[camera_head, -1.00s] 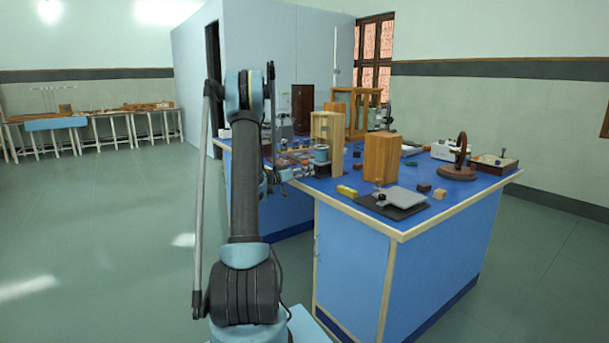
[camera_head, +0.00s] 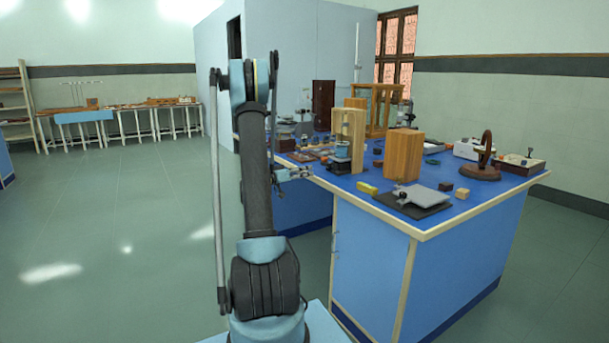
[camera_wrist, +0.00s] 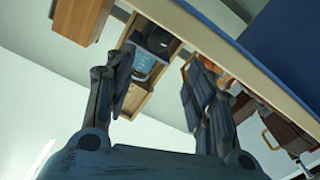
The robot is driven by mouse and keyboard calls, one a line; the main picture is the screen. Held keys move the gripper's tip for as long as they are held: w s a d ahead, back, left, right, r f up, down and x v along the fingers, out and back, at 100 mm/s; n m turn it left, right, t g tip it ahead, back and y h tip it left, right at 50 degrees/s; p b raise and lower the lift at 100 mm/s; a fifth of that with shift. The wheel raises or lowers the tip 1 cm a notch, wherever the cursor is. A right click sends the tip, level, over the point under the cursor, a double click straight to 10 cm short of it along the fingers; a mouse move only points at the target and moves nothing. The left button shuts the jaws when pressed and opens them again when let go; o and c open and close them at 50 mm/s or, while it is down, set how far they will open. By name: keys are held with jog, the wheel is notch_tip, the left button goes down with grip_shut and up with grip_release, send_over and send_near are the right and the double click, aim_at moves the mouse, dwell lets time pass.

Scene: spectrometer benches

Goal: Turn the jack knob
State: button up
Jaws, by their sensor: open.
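What seems to be the jack is a low grey plate (camera_head: 426,197) on a dark base near the front corner of the blue-topped bench. A small dark and pale piece at its left side may be the knob; it is too small to tell. My gripper (camera_head: 294,173) is at the bench's left edge, well left of the jack. In the wrist view, my gripper (camera_wrist: 157,82) has its fingers spread with nothing held between them. I cannot make out the jack in the wrist view.
A yellow block (camera_head: 367,187) and a wooden box (camera_head: 404,155) stand near the jack. A pale wooden stand (camera_head: 348,135) is near my gripper. Floor left of the bench is clear.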

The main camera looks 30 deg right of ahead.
jog(key=m, duration=0.4)
send_near(328, 167)
jog(key=d, duration=0.5)
jog(key=w+d, duration=0.1)
jog(key=d, duration=0.2)
jog(key=shift+d, duration=0.1)
dwell(0.5)
jog(key=shift+c, duration=0.6)
jog(key=c, duration=1)
